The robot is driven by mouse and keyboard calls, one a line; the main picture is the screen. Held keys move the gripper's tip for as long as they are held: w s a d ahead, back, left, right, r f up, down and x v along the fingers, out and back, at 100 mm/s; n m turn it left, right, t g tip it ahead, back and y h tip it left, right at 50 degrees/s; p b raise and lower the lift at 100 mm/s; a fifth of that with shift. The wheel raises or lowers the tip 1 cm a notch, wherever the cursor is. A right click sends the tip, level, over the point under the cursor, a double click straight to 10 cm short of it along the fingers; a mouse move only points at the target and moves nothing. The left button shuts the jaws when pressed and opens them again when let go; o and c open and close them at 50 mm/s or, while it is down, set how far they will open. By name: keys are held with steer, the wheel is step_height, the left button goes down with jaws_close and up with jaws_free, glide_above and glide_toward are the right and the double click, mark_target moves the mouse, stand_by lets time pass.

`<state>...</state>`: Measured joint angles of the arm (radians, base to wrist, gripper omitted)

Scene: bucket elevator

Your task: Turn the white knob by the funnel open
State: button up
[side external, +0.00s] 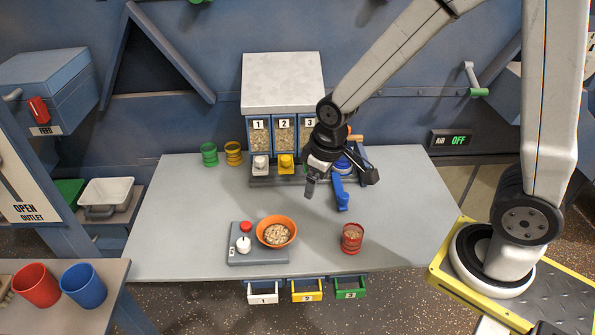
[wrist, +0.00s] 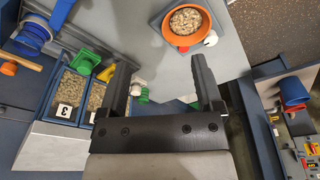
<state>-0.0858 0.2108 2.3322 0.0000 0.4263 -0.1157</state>
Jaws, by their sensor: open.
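The white knob (side external: 243,245) stands on a grey base plate (side external: 262,258) at the front left of the table. It sits left of the orange funnel-like bowl (side external: 277,243), which holds pellets. In the wrist view the bowl (wrist: 170,35) is at the top, with a white knob (wrist: 211,38) at its lower right, partly cut off by the bowl. My gripper (side external: 310,190) hangs above the table, behind and right of the knob and apart from it. In the wrist view its two fingers (wrist: 160,72) are spread with nothing held between them.
A red knob (side external: 246,226) is just behind the white one. A red cup of pellets (side external: 352,239) stands to the right. The numbered dispenser (side external: 282,85) and a blue lever (side external: 341,195) are at the back. The table's left part (side external: 180,215) is clear.

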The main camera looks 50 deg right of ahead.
steer(key=w+a+f+n+g, duration=0.1)
steer(key=w+a+f+n, duration=0.35)
steer(key=w+a, duration=0.3)
steer(key=n+g, duration=0.1)
steer(key=n, duration=0.1)
glide_above(243, 242)
step_height(243, 242, down, 6)
steer(key=shift+r, duration=0.2)
steer(key=shift+f, duration=0.15)
steer(key=shift+f, duration=3.75)
jaws_close()
